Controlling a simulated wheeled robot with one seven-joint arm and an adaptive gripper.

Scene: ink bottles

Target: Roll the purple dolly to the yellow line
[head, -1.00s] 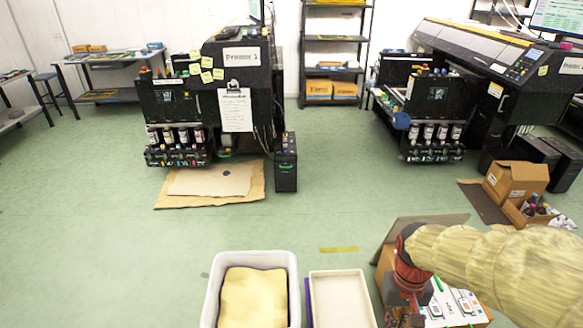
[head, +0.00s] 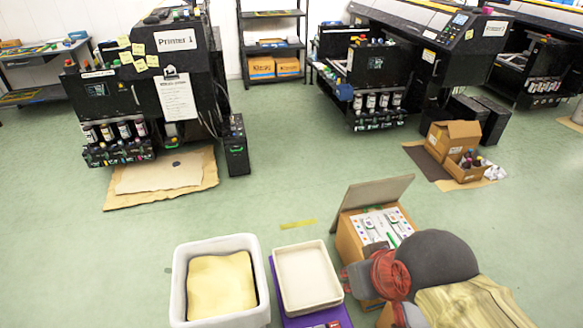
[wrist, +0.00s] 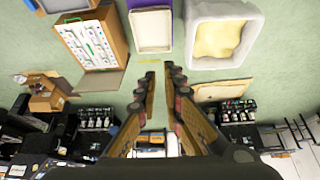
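The purple dolly (head: 276,292) stands on the floor at the bottom middle of the head view, bearing a shallow white tray (head: 306,276). Its purple edge also shows at the top of the wrist view (wrist: 172,32). The yellow line (head: 298,224) is a short strip on the floor, a little beyond the dolly and apart from it. In the wrist view it is a faint strip (wrist: 150,62) near the fingertips. My gripper (wrist: 161,72) has its two fingers apart, with nothing visible held between them. In the head view my arm hides the fingers.
A white bin with a yellow sheet inside (head: 178,290) stands close left of the dolly. An open cardboard box with a printed panel (head: 352,242) stands close right. Flat cardboard (head: 112,199) lies before Printer 1 (head: 175,40). The floor beyond the yellow line is clear.

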